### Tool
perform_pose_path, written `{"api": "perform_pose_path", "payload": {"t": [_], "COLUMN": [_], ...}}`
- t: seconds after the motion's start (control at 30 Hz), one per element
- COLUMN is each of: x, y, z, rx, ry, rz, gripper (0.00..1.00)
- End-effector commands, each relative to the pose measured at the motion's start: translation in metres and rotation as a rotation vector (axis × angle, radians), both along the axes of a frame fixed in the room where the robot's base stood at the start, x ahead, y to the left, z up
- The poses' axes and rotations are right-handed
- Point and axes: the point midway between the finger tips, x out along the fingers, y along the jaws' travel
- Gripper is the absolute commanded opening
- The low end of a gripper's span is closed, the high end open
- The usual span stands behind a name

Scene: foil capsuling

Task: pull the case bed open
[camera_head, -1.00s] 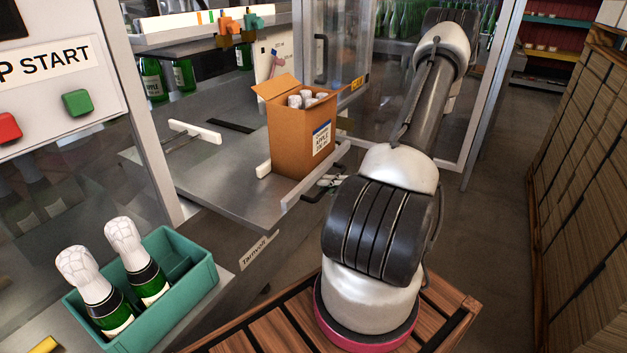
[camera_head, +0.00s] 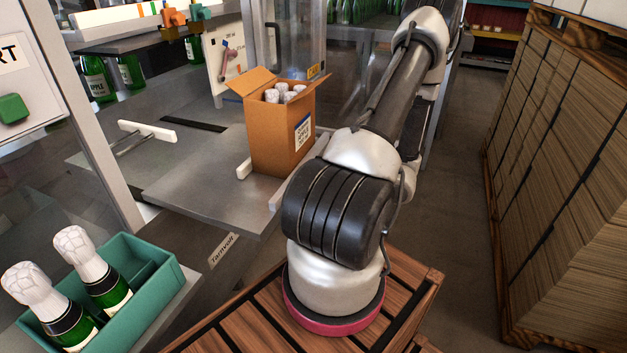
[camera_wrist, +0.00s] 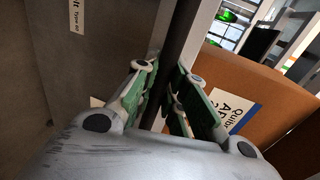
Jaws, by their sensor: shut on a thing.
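The case bed (camera_head: 190,194) is a flat grey metal slide sticking out from the machine in the head view. An open cardboard case (camera_head: 272,137) with white-topped bottles stands upright on it, beside low white guides. In the wrist view my gripper (camera_wrist: 164,92), with green-padded fingers, is shut around a dark bar (camera_wrist: 181,32), which looks like the bed's handle. The case (camera_wrist: 262,85) shows close on the right there. In the head view my arm hides the gripper and the handle.
A green crate (camera_head: 150,308) with two foil-topped bottles stands at the front left. Stacked cartons (camera_head: 560,170) on pallets line the right side. A glass panel stands behind the case. The floor (camera_head: 460,200) between my arm and the cartons is clear.

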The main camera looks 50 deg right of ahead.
Motion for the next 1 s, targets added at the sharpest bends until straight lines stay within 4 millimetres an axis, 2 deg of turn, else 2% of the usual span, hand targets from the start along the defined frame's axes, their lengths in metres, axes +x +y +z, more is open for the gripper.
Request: {"api": "perform_pose_path", "payload": {"t": [0.1,0.13,0.23,0.53,0.67,1.0], "x": [0.0,0.0,0.0,0.0,-0.009,-0.074], "y": [0.0,0.0,0.0,0.0,-0.005,-0.032], "z": [-0.001,-0.001,0.0,0.0,0.002,0.016], "rx": [-0.002,-0.002,-0.001,-0.001,-0.002,-0.003], "ry": [0.001,0.001,0.0,0.0,-0.001,0.0], "rz": [0.0,-0.001,-0.001,-0.001,-0.005,-0.005], "gripper": [0.0,0.18,0.35,0.35,0.35,0.35]}}
